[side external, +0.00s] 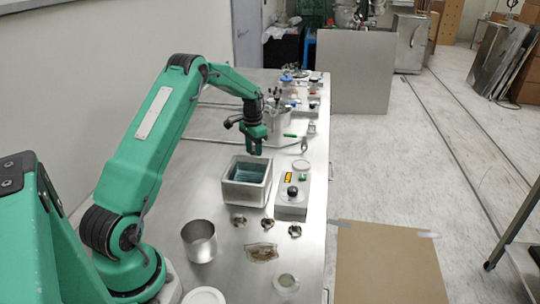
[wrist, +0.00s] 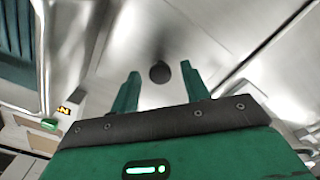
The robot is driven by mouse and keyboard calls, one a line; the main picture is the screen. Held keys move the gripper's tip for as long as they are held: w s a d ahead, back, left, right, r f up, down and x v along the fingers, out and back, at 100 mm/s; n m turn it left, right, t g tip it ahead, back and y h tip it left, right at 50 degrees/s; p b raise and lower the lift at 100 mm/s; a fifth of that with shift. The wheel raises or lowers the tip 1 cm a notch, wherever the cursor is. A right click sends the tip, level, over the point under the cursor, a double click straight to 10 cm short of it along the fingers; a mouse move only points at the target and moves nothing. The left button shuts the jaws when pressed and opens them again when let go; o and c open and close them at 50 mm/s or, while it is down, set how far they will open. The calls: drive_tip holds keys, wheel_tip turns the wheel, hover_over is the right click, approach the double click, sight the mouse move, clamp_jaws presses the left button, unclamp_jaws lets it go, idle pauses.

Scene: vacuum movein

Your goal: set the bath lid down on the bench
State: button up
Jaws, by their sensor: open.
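The open bath (side external: 234,193) is a pale box on the steel bench (side external: 225,275), with dark bluish contents inside. My gripper (side external: 256,150) hangs just behind and above it, pointing down. In the wrist view my gripper's two green fingers (wrist: 158,88) stand apart. A dark round knob (wrist: 160,73) shows between and slightly beyond the fingertips, with a gap on each side. It sits on a shiny metal surface that looks like the bath lid (wrist: 165,40). I cannot clearly make out the lid in the side view, or whether it lies flat.
A control box (side external: 291,206) with a dark knob stands right of the bath. Small metal pieces (side external: 239,220), a steel beaker (side external: 200,242) and a weighing dish (side external: 261,253) lie in front. The bench's right edge is close.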

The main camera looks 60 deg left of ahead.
wheel_tip(320, 180, up, 12)
idle(0.6)
drive_tip(key=shift+r, duration=0.1)
idle(0.4)
drive_tip(key=s+d+r+t, duration=0.1)
drive_tip(key=s+d+r, duration=0.3)
drive_tip(key=d+r, duration=0.4)
drive_tip(key=s+d+r+t, duration=0.1)
drive_tip(key=s+d+r, duration=0.35)
drive_tip(key=d, duration=0.55)
drive_tip(key=s+d+f+t, duration=0.1)
drive_tip(key=s+d, duration=0.5)
drive_tip(key=s, duration=0.3)
drive_tip(key=s+d+f+t, duration=0.1)
drive_tip(key=s+d+t, duration=0.1)
drive_tip(key=s+d, duration=0.5)
drive_tip(key=shift+s+t, duration=0.3)
drive_tip(key=shift+s, duration=0.65)
